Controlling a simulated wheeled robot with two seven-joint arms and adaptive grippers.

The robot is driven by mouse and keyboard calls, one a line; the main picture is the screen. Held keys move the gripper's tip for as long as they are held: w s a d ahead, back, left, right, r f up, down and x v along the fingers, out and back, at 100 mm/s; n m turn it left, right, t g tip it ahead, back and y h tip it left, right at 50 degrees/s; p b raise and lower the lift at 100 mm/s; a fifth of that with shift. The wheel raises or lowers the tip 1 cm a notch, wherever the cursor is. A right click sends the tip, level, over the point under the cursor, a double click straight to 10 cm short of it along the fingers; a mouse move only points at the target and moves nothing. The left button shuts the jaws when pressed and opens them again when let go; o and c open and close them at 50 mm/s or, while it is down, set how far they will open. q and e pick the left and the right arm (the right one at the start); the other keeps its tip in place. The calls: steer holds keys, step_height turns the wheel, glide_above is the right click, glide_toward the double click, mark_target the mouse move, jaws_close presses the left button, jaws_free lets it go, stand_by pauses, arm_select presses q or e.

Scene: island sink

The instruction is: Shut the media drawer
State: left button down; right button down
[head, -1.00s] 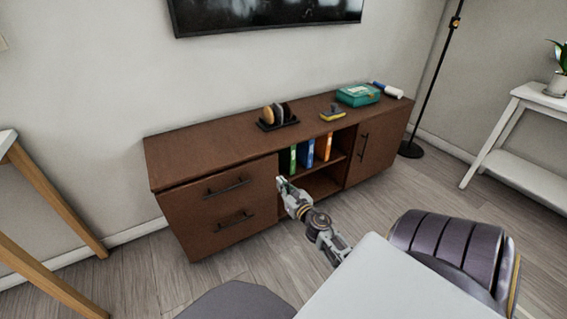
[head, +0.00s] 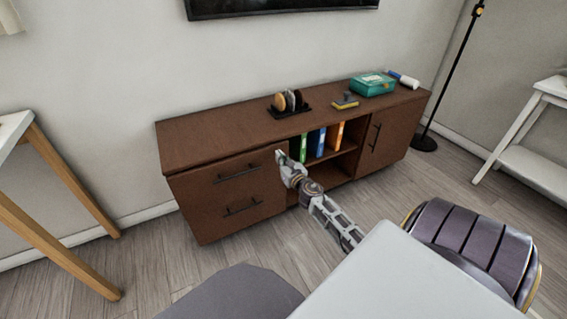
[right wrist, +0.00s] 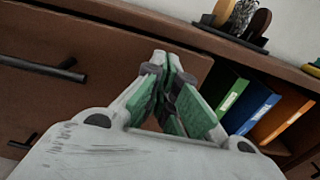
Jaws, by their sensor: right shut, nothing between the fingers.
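The media drawer, taken as the upper of two dark brown drawers (head: 232,178) at the left of the low cabinet, has a black bar handle (head: 240,173). A narrow dark gap shows along its top edge; it looks slightly open at most. Its front also fills the left of the right wrist view (right wrist: 110,50). My right gripper (head: 281,157) is shut and empty at the drawer front's upper right corner, right of the handle. In the right wrist view its fingertips (right wrist: 161,62) meet before the drawer front; whether they touch it I cannot tell. My left gripper is not in view.
An open shelf with upright binders (head: 318,144) is right of the drawers. A rack of discs (head: 288,103), a sponge (head: 345,100) and a green box (head: 372,84) stand on top.

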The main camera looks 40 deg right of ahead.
mark_target(275, 150)
steer(key=shift+x, duration=1.1)
steer(key=shift+w, duration=0.1)
steer(key=shift+x, duration=1.25)
steer(key=shift+r, duration=0.2)
